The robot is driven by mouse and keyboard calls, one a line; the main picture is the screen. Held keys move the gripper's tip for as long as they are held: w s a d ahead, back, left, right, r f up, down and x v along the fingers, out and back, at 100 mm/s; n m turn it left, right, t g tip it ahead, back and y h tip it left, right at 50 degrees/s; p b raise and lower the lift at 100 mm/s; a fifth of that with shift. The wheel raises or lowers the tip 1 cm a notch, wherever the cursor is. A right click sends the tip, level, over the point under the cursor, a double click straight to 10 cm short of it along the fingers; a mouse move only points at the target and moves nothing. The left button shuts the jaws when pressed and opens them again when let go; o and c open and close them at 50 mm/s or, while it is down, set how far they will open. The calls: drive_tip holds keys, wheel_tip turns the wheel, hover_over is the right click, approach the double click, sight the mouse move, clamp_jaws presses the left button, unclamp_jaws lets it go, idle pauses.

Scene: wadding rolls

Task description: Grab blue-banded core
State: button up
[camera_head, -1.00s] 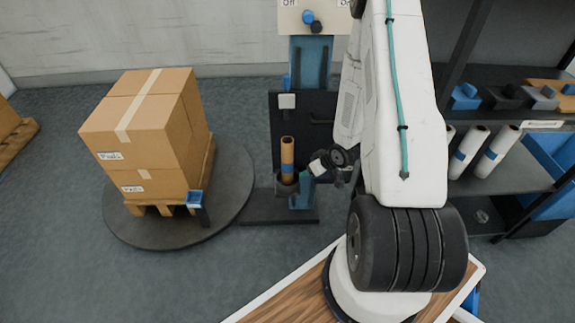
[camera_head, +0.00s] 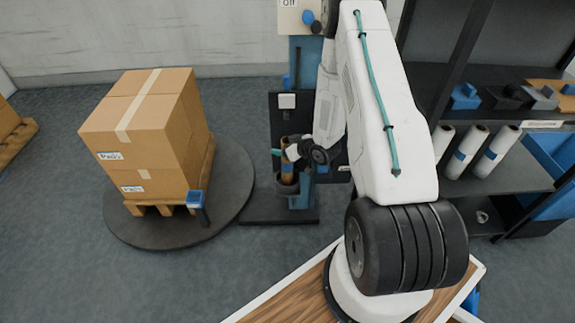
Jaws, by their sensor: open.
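The blue-banded core (camera_head: 286,168) is a brown tube with a blue band. It stands upright in a dark round holder (camera_head: 287,186) on the wrapping machine's post. My gripper (camera_head: 284,149) is at the core's upper part, and its jaws are open. The wrist hides some of the core's right side. I cannot tell whether the fingers touch the core.
Stacked boxes (camera_head: 150,120) stand on a pallet on a round turntable (camera_head: 125,222) at left. A dark shelf (camera_head: 510,180) at right holds several white rolls (camera_head: 465,152), some with blue bands. The floor in front of the turntable is clear.

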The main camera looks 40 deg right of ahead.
drive_tip(key=shift+w, duration=0.1)
drive_tip(key=shift+c, duration=0.3)
drive_tip(key=c, duration=1.3)
